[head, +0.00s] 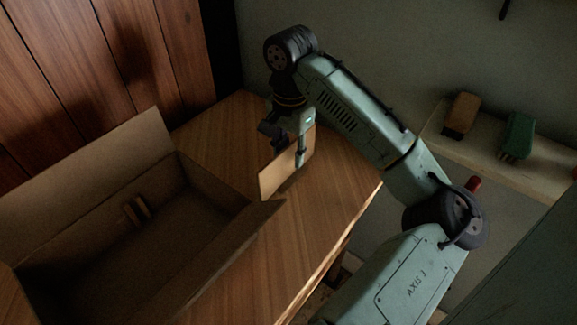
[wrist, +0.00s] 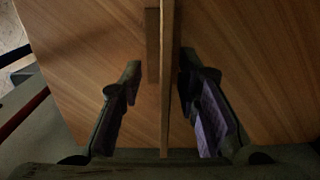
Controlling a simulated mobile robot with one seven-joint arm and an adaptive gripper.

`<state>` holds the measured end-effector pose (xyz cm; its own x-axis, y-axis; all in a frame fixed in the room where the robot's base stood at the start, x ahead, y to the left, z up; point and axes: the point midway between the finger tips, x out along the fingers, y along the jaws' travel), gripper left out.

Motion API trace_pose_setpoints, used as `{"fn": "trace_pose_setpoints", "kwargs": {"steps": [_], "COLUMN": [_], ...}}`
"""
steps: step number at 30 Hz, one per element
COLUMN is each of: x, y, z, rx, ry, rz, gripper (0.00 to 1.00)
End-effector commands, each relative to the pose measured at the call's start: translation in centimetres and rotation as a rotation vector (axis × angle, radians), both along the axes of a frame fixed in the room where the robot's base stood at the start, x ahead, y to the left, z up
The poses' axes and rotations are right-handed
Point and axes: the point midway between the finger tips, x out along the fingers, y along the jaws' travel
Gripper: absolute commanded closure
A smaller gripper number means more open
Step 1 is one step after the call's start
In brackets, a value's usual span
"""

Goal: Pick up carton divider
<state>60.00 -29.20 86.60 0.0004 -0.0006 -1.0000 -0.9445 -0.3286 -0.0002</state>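The carton divider (head: 278,174) is a flat tan cardboard panel standing upright on the wooden table, in the middle of the head view. In the wrist view it shows edge-on as a thin upright strip (wrist: 166,90), with a shorter strip against its left side near the top. My gripper (head: 292,145) is at the divider from above, and one finger hides part of the panel. In the wrist view my gripper's fingers (wrist: 160,82) are apart, one on each side of the divider, with a visible gap on both sides.
A large open cardboard box (head: 215,232) with raised flaps stands on the table (head: 318,220) at left. A shelf (head: 478,157) at right holds a brown block (head: 461,114) and a green object (head: 517,136). The table right of the divider is clear.

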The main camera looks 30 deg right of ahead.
Motion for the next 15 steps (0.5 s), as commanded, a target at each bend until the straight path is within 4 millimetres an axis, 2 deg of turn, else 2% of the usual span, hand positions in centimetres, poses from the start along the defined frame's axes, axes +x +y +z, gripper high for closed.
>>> {"fn": "trace_pose_setpoints", "kwargs": {"steps": [7,15], "x": [0.3,0.3], "y": [0.2,0.2], "z": [-3.6,-4.4], "rx": [0.004,0.0], "ry": [0.001,0.001], "rz": [0.0,0.0], "gripper": [0.7,0.7]}}
